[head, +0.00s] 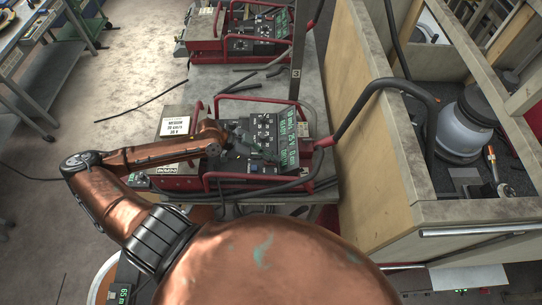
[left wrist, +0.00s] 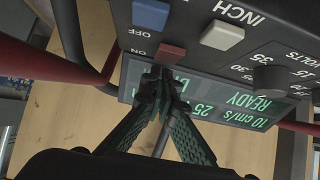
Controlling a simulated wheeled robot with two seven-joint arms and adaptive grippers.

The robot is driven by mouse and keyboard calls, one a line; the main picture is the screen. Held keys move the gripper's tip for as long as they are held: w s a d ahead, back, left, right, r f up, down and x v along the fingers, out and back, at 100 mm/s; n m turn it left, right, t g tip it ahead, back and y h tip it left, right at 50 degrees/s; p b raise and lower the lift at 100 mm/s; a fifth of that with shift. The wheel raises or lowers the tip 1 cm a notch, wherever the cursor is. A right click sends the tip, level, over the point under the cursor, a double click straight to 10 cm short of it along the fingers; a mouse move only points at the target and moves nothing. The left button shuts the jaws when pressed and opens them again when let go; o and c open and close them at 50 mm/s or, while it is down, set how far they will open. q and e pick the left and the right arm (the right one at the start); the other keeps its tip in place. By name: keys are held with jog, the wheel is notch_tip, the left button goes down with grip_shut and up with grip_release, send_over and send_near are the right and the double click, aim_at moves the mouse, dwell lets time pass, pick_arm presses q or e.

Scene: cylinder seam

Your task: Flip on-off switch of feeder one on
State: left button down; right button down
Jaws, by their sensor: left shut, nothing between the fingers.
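A red-framed feeder (head: 268,123) with a black control panel stands on the bench in the middle of the head view. My left gripper (head: 246,153) is over the near part of this panel. In the left wrist view the left gripper (left wrist: 160,76) is shut and empty, its tips just below the red switch; I cannot tell whether they touch. My right gripper is not in view.
A lit green display (left wrist: 200,95) reading READY lies behind the fingers. A second red feeder (head: 240,40) stands farther back. Red frame bars and a black hose (head: 375,90) surround the panel. A wooden crate (head: 365,130) stands right; a grey cart (head: 50,70) is left.

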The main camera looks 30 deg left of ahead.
pick_arm(q)
jog(key=shift+r+p, duration=0.45)
jog(key=shift+r, duration=0.05)
jog(key=r+p, duration=0.3)
jog(key=shift+w+d+r, duration=0.15)
jog(key=shift+d, duration=0.05)
notch_tip(320, 180, up, 6)
send_over(260, 163)
jog(key=shift+s+a+r, duration=0.2)
jog(key=shift+a+r, duration=0.25)
jog(key=shift+r, duration=0.3)
